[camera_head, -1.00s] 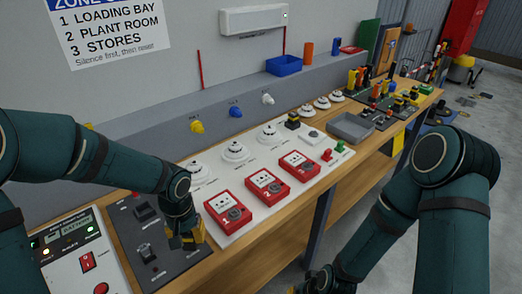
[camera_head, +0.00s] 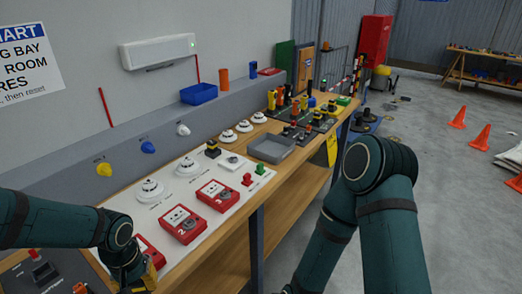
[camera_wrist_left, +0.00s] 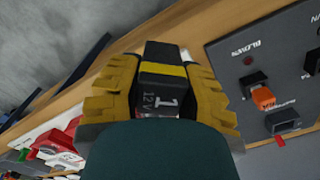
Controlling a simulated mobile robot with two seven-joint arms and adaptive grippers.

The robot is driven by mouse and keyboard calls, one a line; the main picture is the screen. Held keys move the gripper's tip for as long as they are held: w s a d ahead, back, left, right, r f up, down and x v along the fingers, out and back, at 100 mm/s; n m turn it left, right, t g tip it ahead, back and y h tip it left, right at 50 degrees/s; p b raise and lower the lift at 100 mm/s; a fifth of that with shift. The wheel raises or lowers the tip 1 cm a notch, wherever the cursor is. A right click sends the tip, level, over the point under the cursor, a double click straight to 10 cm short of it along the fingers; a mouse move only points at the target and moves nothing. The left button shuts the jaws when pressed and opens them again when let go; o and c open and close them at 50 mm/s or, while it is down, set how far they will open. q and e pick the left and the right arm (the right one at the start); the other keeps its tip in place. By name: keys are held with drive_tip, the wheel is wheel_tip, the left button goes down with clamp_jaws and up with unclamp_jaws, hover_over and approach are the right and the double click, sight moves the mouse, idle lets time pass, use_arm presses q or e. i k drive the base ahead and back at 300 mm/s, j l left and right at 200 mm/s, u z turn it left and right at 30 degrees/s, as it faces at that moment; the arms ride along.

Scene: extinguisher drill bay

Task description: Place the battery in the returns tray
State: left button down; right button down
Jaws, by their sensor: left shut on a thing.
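The battery (camera_wrist_left: 162,85) is a black block with a yellow band, marked "1" and "12V". In the left wrist view it sits between the yellow-and-black fingers of my left gripper (camera_wrist_left: 162,92), which is shut on it. In the head view my left gripper (camera_head: 148,280) is low at the left, by the bench's front edge, beside the red call points; the battery is mostly hidden there. A grey, shallow, open tray (camera_head: 271,150) stands farther along the bench and looks empty; no label is readable on it. My right arm is at the right; its gripper is not clearly visible.
Between gripper and tray lies a white panel (camera_head: 228,177) with red call points (camera_head: 217,195), round detectors and a small black-and-yellow block (camera_head: 212,150). A blue bin (camera_head: 198,94) sits on the back ledge. Several upright items crowd the bench beyond the tray.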

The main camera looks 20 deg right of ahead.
sight(272, 151)
drive_tip(key=l, duration=0.4)
drive_tip(key=i+l, duration=0.15)
drive_tip(key=l, duration=0.3)
drive_tip(key=i+l, duration=0.15)
drive_tip(key=l, duration=0.25)
drive_tip(key=i+l+u, duration=0.1)
drive_tip(key=l, duration=0.3)
drive_tip(key=i+l, duration=0.2)
drive_tip(key=l, duration=0.2)
drive_tip(key=i+l, duration=0.15)
drive_tip(key=l, duration=0.25)
drive_tip(key=i+l, duration=0.35)
drive_tip(key=i+l+u, duration=0.1)
drive_tip(key=i+l, duration=0.2)
drive_tip(key=l, duration=0.2)
drive_tip(key=i+l, duration=0.35)
drive_tip(key=i+j, duration=0.35)
drive_tip(key=i+u, duration=0.05)
